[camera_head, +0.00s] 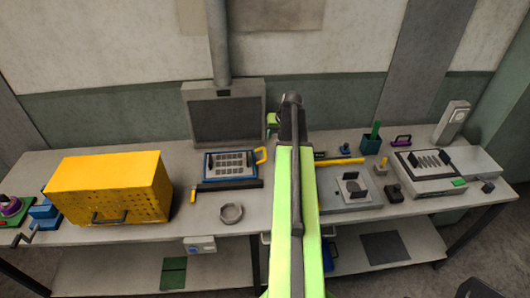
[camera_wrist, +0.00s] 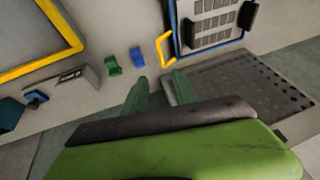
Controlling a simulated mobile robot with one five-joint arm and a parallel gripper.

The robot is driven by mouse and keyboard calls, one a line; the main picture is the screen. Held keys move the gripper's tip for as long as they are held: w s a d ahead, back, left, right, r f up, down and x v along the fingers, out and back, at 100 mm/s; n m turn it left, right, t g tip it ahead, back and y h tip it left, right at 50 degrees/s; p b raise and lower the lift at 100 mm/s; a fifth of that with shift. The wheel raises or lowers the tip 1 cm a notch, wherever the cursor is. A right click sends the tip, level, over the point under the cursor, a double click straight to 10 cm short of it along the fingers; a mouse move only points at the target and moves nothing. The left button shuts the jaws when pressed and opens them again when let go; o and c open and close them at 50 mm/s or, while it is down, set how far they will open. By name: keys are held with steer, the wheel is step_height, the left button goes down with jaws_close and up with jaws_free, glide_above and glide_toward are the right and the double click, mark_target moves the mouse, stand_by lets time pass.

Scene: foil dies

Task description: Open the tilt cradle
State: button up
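I cannot tell for certain which device is the tilt cradle. A likely one is the blue-framed plate (camera_head: 231,165) with dark slots and a yellow handle (camera_head: 261,155), lying on the bench left of my arm. In the wrist view the blue frame (camera_wrist: 176,25) and its yellow handle (camera_wrist: 164,48) are at the top, beyond my fingertips. My gripper (camera_wrist: 158,90) has two green fingers spread apart with nothing between them. It is apart from the handle. In the head view my arm hides most of my gripper.
A yellow perforated box (camera_head: 112,188) fills the bench's left. A grey extractor hood (camera_head: 224,115) stands behind the framed plate; a metal ring (camera_head: 231,213) lies in front. Right of my arm are a grey plate fixture (camera_head: 352,188) and a white slotted device (camera_head: 430,168).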

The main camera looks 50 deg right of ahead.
mark_target(265, 153)
steer(key=b+x, duration=1.5)
steer(key=x, duration=0.1)
steer(key=shift+f, duration=0.45)
steer(key=shift+w+f, duration=0.2)
steer(key=shift+r, duration=0.1)
jaws_close()
